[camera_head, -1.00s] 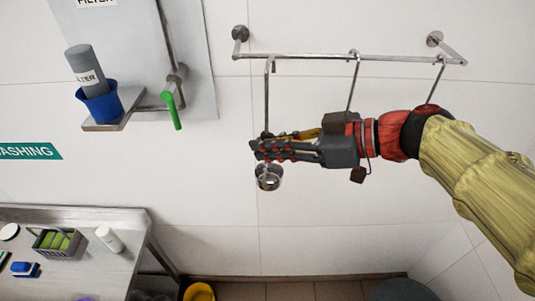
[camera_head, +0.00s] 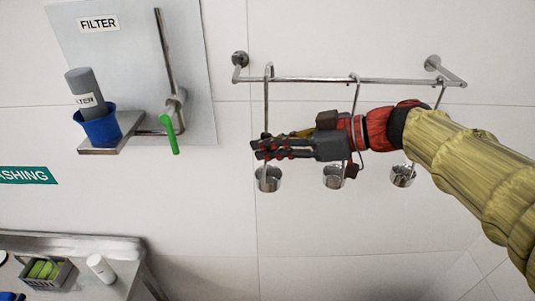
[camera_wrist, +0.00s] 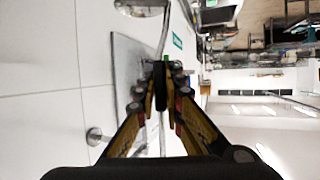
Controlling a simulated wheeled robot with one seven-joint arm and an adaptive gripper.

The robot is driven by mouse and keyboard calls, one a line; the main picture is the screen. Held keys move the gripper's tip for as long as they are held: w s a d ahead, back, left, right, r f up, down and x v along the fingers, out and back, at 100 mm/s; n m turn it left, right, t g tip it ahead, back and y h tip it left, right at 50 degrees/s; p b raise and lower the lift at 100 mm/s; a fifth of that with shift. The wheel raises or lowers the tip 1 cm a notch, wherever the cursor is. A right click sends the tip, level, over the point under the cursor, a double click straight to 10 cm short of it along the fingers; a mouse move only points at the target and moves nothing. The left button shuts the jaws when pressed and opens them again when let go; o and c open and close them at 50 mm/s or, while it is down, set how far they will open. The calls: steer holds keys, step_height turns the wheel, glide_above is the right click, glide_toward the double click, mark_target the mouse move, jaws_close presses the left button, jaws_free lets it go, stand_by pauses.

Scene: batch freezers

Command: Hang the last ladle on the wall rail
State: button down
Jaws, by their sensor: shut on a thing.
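The wall rail (camera_head: 310,80) is a thin metal bar on two round wall mounts. My gripper (camera_head: 256,148) is shut on the handle of the left ladle (camera_head: 267,108), near the rail's left end. This ladle hangs upright, with its bent hook top at the rail, rising a little above the bar. I cannot tell whether the hook rests on it. Its metal cup (camera_head: 268,179) is below my fingers. In the wrist view my fingertips (camera_wrist: 162,80) close around the handle. Two other ladles, the middle one (camera_head: 334,177) and the right one (camera_head: 404,176), hang from the rail, partly hidden by my arm.
A steel panel (camera_head: 190,60) with a shelf, a blue cup (camera_head: 101,126) holding a grey bottle (camera_head: 86,88), and a green-handled lever (camera_head: 168,132) are left of the rail. A steel table (camera_head: 110,250) stands lower left. The wall below the ladles is clear.

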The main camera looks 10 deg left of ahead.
steer(key=shift+w+a+b, duration=0.3)
steer(key=shift+w+b, duration=0.15)
steer(key=shift+w, duration=0.6)
steer(key=shift+w+a+b, duration=0.25)
steer(key=shift+w+b, duration=0.2)
steer(key=shift+w, duration=0.6)
steer(key=shift+w+f, duration=0.1)
steer(key=shift+f, duration=1.3)
